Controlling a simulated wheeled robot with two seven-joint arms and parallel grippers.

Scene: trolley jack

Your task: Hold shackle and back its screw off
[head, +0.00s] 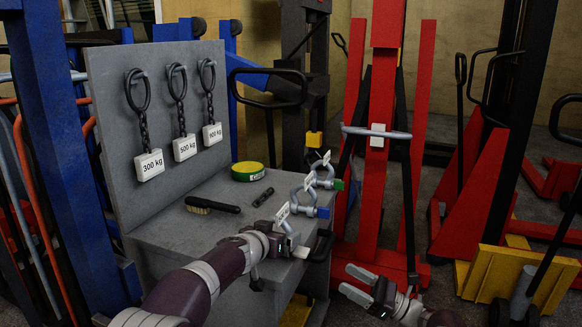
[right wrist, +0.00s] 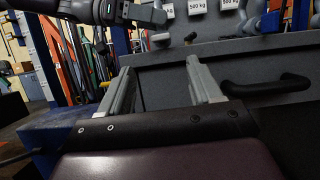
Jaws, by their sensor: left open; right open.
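Three grey shackles with white tags stand along the right edge of the grey bench top: a far one with a green pin end (head: 329,184), a middle one with a blue pin end (head: 311,211), and a near one (head: 284,214) partly hidden by my left gripper. My left gripper (head: 292,244) is open at the near shackle; whether its fingers are around it I cannot tell. It also shows at the top of the right wrist view (right wrist: 145,14). My right gripper (head: 356,284) is open and empty, low and right of the bench. Its two fingers (right wrist: 161,75) face the bench front.
A brush (head: 212,206), a green-yellow tin (head: 248,171) and a small dark item (head: 263,197) lie on the bench (head: 170,240). Tagged chains (head: 180,110) hang on its back panel. A black handle (right wrist: 268,86) sticks out from the bench. A red jack frame (head: 383,220) stands to the right.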

